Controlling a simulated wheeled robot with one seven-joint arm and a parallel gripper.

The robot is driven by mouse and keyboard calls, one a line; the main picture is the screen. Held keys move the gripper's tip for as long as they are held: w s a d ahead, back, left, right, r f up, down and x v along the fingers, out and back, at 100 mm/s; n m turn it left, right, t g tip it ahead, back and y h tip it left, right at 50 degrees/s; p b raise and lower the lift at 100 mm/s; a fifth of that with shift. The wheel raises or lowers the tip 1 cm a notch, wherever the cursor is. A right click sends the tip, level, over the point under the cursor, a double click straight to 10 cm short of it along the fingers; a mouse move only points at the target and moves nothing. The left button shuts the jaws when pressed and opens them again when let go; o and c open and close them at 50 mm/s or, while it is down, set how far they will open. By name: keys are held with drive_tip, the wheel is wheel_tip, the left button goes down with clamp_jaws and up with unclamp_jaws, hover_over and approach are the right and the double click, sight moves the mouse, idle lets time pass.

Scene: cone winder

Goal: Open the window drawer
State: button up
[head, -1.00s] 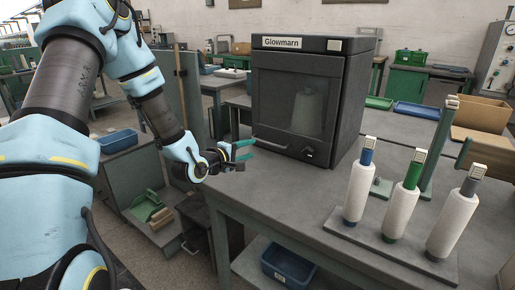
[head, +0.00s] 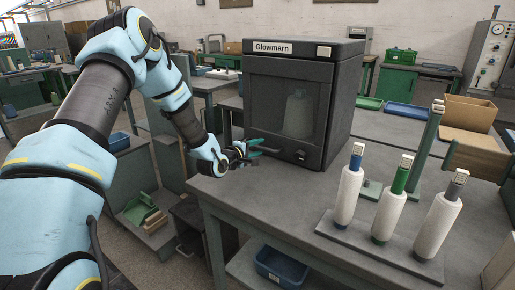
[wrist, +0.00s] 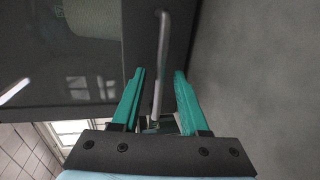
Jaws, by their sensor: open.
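The dark cabinet (head: 340,100) labelled Glowmarn stands on the grey bench. Its front is the window drawer (head: 262,100), with a pane showing a pale cone (head: 299,114) inside; the drawer looks closed. A thin pale bar handle (wrist: 163,45) runs along the drawer's lower front. My gripper (head: 255,147) is at the handle's left end, its teal fingers spread. In the wrist view the bar lies between the two open fingers (wrist: 160,75), with a visible gap on both sides. The fingers partly hide the handle in the head view.
A dark knob (head: 301,155) sits on the cabinet's lower front, right of the handle. Several yarn-wound spindles stand on a rack (head: 375,250) at the front right. A green post (head: 424,150) rises behind them. The bench before the cabinet is clear.

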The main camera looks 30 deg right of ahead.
clamp_jaws()
idle(1.3)
